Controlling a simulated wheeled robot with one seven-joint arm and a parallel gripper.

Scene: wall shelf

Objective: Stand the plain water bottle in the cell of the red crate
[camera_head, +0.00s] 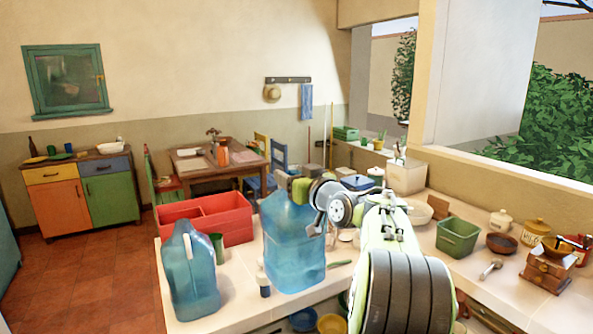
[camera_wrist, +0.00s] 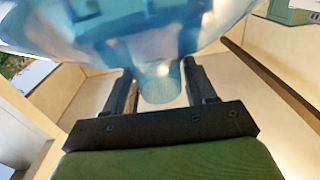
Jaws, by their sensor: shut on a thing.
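The plain blue water bottle (camera_head: 294,250) is upright over the counter, right of the red crate. My gripper (camera_head: 299,192) is at its top. In the wrist view my gripper (camera_wrist: 160,92) has its two dark fingers on either side of the bottle's neck (camera_wrist: 161,85), shut on it, with the blue body (camera_wrist: 120,28) beyond. I cannot tell whether the bottle's base touches the counter. The red crate (camera_head: 236,231) stands at the counter's back left, with a divider between its compartments; their floors are hidden.
A second blue jug with a handle (camera_head: 193,285) stands at the front left, before the crate. A green cup (camera_head: 217,246) and a small dark-and-white bottle (camera_head: 263,283) stand between the jug and the held bottle. A green bin (camera_head: 458,237) and dishes are at right.

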